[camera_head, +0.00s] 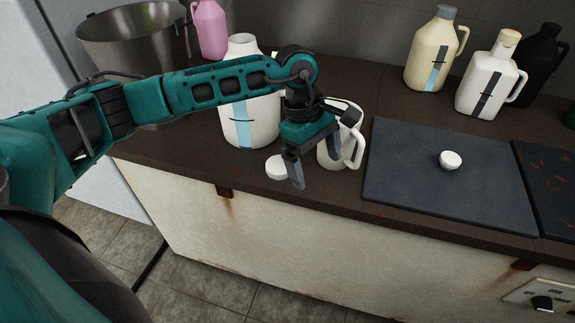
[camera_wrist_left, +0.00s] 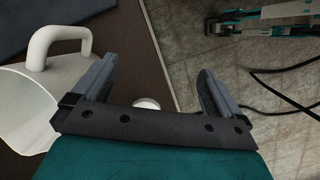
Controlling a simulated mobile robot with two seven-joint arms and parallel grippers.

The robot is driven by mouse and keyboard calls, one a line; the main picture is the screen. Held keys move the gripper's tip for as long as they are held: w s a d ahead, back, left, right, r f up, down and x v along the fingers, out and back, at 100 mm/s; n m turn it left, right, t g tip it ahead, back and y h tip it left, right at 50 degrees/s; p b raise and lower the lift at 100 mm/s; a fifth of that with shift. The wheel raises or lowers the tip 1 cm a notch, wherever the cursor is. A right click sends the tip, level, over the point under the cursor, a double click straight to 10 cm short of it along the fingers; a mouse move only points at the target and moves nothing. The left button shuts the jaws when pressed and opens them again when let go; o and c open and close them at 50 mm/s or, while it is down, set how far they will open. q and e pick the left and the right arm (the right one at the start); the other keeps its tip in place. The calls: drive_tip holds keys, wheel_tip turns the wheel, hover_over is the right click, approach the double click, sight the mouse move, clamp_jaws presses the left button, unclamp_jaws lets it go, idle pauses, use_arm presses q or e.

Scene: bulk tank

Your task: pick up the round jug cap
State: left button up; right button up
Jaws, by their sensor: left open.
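A round white cap (camera_head: 277,167) lies on the brown counter near its front edge, in front of an open white jug (camera_head: 264,118) with a blue stripe. Another white cap (camera_head: 450,160) with a rounded top lies on the dark mat to the right. My left gripper (camera_head: 318,172) is open and points down, just right of the nearer cap and in front of a small white pitcher (camera_head: 325,152). In the left wrist view a round white cap (camera_wrist_left: 147,103) shows between the bases of the open fingers, partly hidden by the gripper body. My right gripper is not in view.
The pitcher's handle (camera_wrist_left: 86,40) is close to one finger. A dark mat (camera_head: 400,190) covers the counter to the right. Capped jugs (camera_head: 432,55) stand at the back right. A metal bucket (camera_head: 135,40) and a pink jug (camera_head: 210,30) stand at the back left.

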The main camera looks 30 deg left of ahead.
sight(279, 164)
use_arm(q)
drive_tip(key=w+a+r+y, duration=0.3)
drive_tip(key=w+a+y, duration=0.15)
drive_tip(key=a, duration=0.55)
drive_tip(key=shift+m+t, duration=0.4)
drive_tip(key=f, duration=0.8)
drive_tip(key=a+f+b, duration=0.1)
drive_tip(key=f, duration=0.3)
drive_tip(key=shift+s+f, duration=0.2)
drive_tip(key=shift+s, duration=0.05)
drive_tip(key=c, duration=1.1)
drive_tip(key=shift+r, duration=0.15)
